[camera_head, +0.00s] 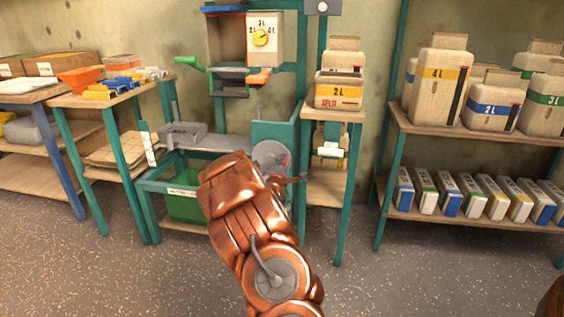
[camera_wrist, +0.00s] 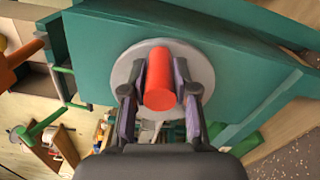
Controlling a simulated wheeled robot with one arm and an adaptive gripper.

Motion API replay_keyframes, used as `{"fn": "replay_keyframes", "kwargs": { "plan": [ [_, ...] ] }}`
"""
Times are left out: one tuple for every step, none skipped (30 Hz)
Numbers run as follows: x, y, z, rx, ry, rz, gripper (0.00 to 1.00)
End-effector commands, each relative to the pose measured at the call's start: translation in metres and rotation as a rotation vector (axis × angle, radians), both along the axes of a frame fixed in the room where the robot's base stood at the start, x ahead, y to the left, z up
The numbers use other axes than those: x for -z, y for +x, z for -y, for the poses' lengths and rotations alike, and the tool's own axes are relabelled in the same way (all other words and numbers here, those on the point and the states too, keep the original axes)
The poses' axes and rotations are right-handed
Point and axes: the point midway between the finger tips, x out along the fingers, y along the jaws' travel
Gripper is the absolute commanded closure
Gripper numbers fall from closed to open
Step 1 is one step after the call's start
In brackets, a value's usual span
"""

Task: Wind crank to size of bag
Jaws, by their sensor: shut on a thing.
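The crank shows in the wrist view as a grey disc (camera_wrist: 120,76) with a red cylindrical handle (camera_wrist: 159,92) on a teal panel. My gripper (camera_wrist: 158,82) has its fingers on both sides of the red handle and is shut on it. In the head view the crank disc (camera_head: 270,155) is partly hidden by my copper arm. A dial (camera_head: 261,37) with a yellow pointer sits on a white plate marked 2L, 3L and 4L; its exact reading is unclear.
A teal machine frame (camera_head: 302,60) holds a green lever (camera_head: 190,63) and a green bin (camera_head: 184,203). A right shelf (camera_head: 465,135) carries several labelled bags and a row of boxes. Left tables hold an orange funnel (camera_head: 80,78) and small parts. The front floor is clear.

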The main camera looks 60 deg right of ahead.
Motion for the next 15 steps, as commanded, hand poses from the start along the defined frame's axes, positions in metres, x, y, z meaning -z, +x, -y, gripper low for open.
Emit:
{"fn": "replay_keyframes", "kwargs": {
  "plan": [
    [0.006, -0.003, 0.001, 0.005, 0.012, 0.002, 1.0],
    [0.006, -0.003, 0.001, 0.005, 0.012, 0.003, 1.0],
    [0.006, -0.003, 0.001, 0.005, 0.012, 0.002, 1.0],
    [0.006, -0.003, 0.001, 0.005, 0.011, 0.002, 1.0],
    [0.006, -0.003, 0.001, 0.005, 0.011, 0.002, 1.0],
    [0.006, -0.003, 0.001, 0.004, 0.011, 0.001, 1.0],
    [0.006, -0.002, 0.001, 0.004, 0.011, 0.001, 1.0],
    [0.006, -0.002, 0.001, 0.004, 0.012, 0.004, 1.0],
    [0.007, -0.002, 0.001, 0.004, 0.016, 0.014, 1.0],
    [0.008, -0.002, 0.001, 0.003, 0.022, 0.028, 1.0],
    [0.009, -0.002, 0.001, 0.003, 0.028, 0.045, 1.0],
    [0.011, -0.002, 0.001, 0.003, 0.04, 0.076, 1.0],
    [0.013, -0.003, 0.001, 0.003, 0.05, 0.102, 1.0],
    [0.015, -0.003, 0.001, 0.003, 0.06, 0.125, 1.0],
    [0.017, -0.002, 0.0, 0.003, 0.071, 0.156, 1.0]
  ]
}}
